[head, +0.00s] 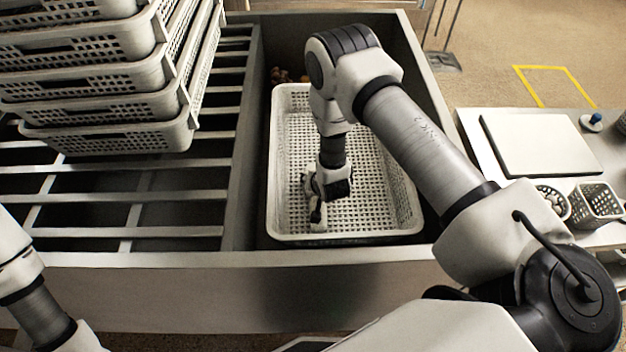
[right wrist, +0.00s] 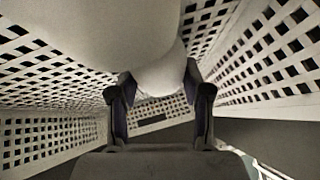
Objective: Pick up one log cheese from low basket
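My right gripper (head: 317,200) is down inside the low white perforated basket (head: 392,232), near its front left part, fingers pointing down. A small pale piece, likely a log cheese (head: 319,224), shows just below it. In the right wrist view, a smooth white rounded log cheese (right wrist: 160,78) sits between the two fingers of the gripper (right wrist: 160,90). The fingertips are close to its sides; whether they press on it is unclear. A large white rounded shape (right wrist: 85,30) fills the upper left there, very close. My left gripper is outside the head view; only that arm shows.
A stack of white baskets (head: 90,105) stands at the left on a slatted metal rack (head: 120,215). The low basket sits in a metal-walled bay. At the right, a table holds a white board (head: 540,143) and a small perforated container (head: 595,203).

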